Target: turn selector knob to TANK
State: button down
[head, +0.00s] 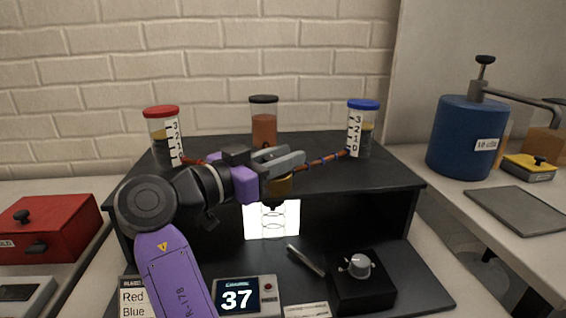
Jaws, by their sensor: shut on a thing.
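My gripper (284,160) is over the middle of the black stand, shut on a part where the two hoses meet. Its fingers and wrist hide most of that part, so I cannot tell whether it is the selector knob. A brass-coloured fitting (280,187) shows just below the fingers, with a dark nozzle under it. Another knob, silver-white (360,265), sits on a black box (362,293) at the front right, apart from my gripper. I cannot read any TANK mark. A blue tank (464,138) with a black-topped valve stands on the right-hand table.
Red-capped (162,135), dark-capped (264,122) and blue-capped (361,130) cylinders stand on the black stand (385,178). A lit white panel (259,222) is beneath the nozzle. A display (237,298) reading 37 and a pale rod (305,260) are in front. A red box (45,233) is left.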

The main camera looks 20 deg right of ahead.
dwell(0.4)
jog(key=c, duration=1.1)
grip_release()
jog(key=shift+v, duration=3.9)
